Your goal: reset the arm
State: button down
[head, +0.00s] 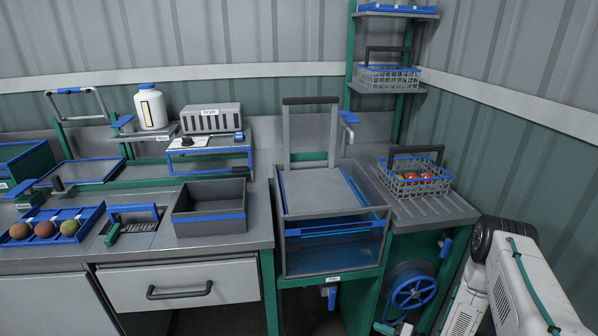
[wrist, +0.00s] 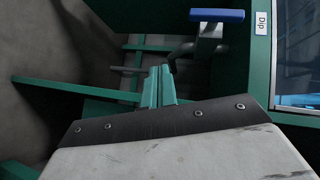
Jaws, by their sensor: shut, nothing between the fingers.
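My gripper (wrist: 160,72) shows in the wrist view as two teal fingers closed together with nothing between them. They point toward the dark space under the bench. A blue-handled valve (wrist: 217,15) is above and to the right of the fingertips, with a visible gap in the picture. In the head view the same blue handle (head: 330,293) hangs below the dip tank. My white arm fills the lower right of the head view, bent low beside the bench. The fingers are hard to make out there, at the bottom edge.
The dip tank (head: 332,272) has a raised lift frame. A blue handwheel (head: 413,292) is on the green stand near my arm. A wire basket of tomatoes (head: 413,187) sits on the ribbed drainboard (head: 432,210). Green frame bars (wrist: 75,92) cross near the fingers.

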notch_tip(320, 180, down, 5)
jog(key=s+d+g+h, duration=0.2)
jog(key=h, duration=0.1)
jog(key=d+r+n+g+h, duration=0.2)
jog(key=d+r+g+h, duration=0.1)
jog(key=d+h, duration=0.3)
jog(key=s+d+r+n+g+h, duration=0.1)
jog(key=d+r+g, duration=0.1)
jog(key=r, duration=0.6)
jog(key=s+d+r+g+h, duration=0.1)
jog(key=d+r+h, duration=0.1)
jog(key=r, duration=0.6)
jog(key=s+d+r+n+g+h, duration=0.1)
jog(key=s+d+r+g, duration=0.15)
jog(key=r, duration=0.55)
jog(key=s+a+r, duration=0.6)
jog(key=s+r, duration=0.2)
jog(key=r, duration=0.4)
jog(key=s+a+r+n+t+y, duration=0.1)
jog(key=s+a+r, duration=0.5)
jog(key=s+r, duration=0.3)
jog(key=s+a+r+t, duration=0.1)
jog(key=s+a+r, duration=0.5)
jog(key=r, duration=1)
jog(key=shift+s+a+r+n, duration=0.35)
jog(key=shift+s+n, duration=0.05)
jog(key=shift+s, duration=0.75)
